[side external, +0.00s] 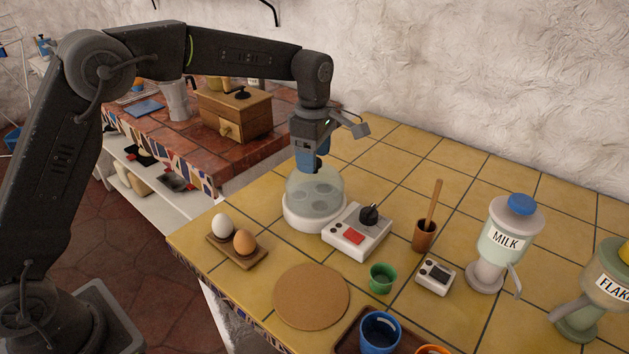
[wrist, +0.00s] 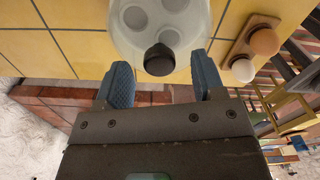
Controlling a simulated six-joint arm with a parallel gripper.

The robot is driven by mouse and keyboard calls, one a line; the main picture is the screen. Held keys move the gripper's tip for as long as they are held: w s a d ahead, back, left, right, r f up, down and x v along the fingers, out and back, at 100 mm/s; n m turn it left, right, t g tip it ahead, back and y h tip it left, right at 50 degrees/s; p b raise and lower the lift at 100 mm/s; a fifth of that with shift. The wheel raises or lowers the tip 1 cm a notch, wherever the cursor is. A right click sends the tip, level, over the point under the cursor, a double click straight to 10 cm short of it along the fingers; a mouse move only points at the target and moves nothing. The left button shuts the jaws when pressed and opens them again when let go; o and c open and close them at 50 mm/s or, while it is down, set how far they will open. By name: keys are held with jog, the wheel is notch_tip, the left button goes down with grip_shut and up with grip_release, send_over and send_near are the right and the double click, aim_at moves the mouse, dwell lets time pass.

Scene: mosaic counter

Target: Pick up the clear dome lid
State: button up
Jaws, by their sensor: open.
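The clear dome lid (side external: 309,191) sits on a round white base (side external: 299,221) on the yellow tiled counter. Egg-sized round hollows show through it. In the wrist view, the clear dome (wrist: 185,40) is at the top, and its dark knob (wrist: 159,60) lies between and slightly beyond my fingertips. My gripper (side external: 316,165) is right above the dome, pointing down, and hides the knob in the side view. In the wrist view, my gripper (wrist: 163,78) has its two blue fingers apart, one on each side of the knob, with nothing clamped between them.
A white control box (side external: 343,243) with a black dial stands just right of the base. Two eggs rest on a wooden holder (side external: 259,260) at front left. A cork mat (side external: 311,297), green cup (side external: 382,278) and milk dispenser (side external: 500,245) stand nearby.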

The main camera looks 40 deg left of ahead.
jog(key=shift+f, duration=0.3)
jog(key=shift+c, duration=0.3)
grip_shut()
